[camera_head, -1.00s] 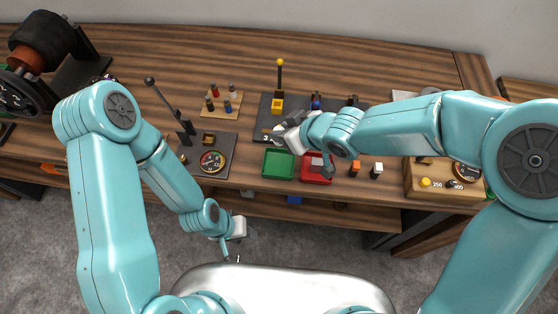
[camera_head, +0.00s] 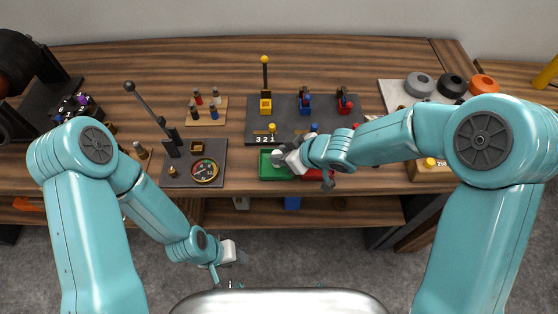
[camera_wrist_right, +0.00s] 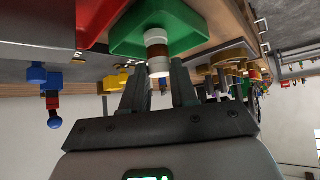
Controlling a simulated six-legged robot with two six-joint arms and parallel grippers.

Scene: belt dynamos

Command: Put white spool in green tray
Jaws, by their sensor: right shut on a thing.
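The white spool (camera_wrist_right: 157,52), with a brown band around its middle, is between the fingers of my right gripper (camera_wrist_right: 159,85) in the right wrist view. My right gripper is shut on it. The green tray (camera_wrist_right: 190,30) lies right beyond the spool there; I cannot tell whether the spool touches it. In the head view the green tray (camera_head: 266,171) is at the table's front edge, and my right gripper (camera_head: 280,158) is over its right part, covering some of it. My left gripper (camera_head: 240,254) hangs low in front of the table; its fingers are too small to read.
A red tray (camera_head: 318,175) adjoins the green one, mostly behind my right arm. A dark board (camera_head: 288,107) with yellow, blue and red switches stands behind the trays. A gauge panel (camera_head: 203,170) with a lever lies to the left. Grey, black and orange rings (camera_head: 420,84) lie at the right.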

